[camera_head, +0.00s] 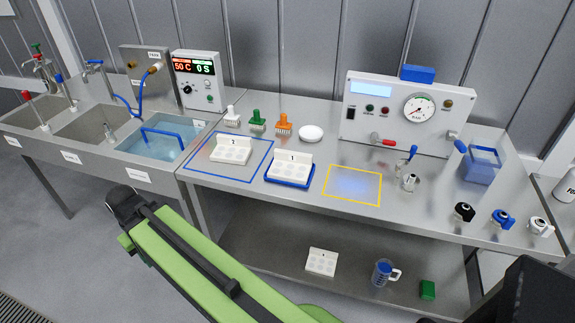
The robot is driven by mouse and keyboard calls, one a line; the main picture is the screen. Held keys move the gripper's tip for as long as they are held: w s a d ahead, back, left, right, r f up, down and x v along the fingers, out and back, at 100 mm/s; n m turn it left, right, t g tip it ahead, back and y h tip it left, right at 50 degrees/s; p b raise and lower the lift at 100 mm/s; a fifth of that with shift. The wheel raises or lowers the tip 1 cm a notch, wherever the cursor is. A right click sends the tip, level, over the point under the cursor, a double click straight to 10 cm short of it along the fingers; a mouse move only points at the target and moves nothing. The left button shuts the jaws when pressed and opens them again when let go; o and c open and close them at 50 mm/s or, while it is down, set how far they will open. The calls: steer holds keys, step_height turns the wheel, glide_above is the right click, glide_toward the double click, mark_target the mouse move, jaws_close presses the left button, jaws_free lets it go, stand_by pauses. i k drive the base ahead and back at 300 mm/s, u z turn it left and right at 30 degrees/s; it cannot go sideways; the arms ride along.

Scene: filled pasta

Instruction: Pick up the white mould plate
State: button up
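White mould plates with round hollows show in three places. One marked 2 (230,155) lies inside the blue outline on the steel bench. One marked 1 (287,172) lies on a blue tray (291,184) to its right. A third white plate (321,263) with a small mark lies on the lower shelf. I cannot tell from the picture which one the task names. My green arm reaches across the lower left, in front of the bench. My gripper's fingers do not show.
A yellow outlined square (352,186) on the bench is empty. White, green (257,121) and orange (283,124) stamps and a white dish (311,133) stand behind the plates. A gauge box (402,113) stands behind. A blue jug (382,272) and green block (428,289) share the shelf.

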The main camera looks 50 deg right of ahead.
mark_target(289, 167)
steer(key=i, duration=0.95)
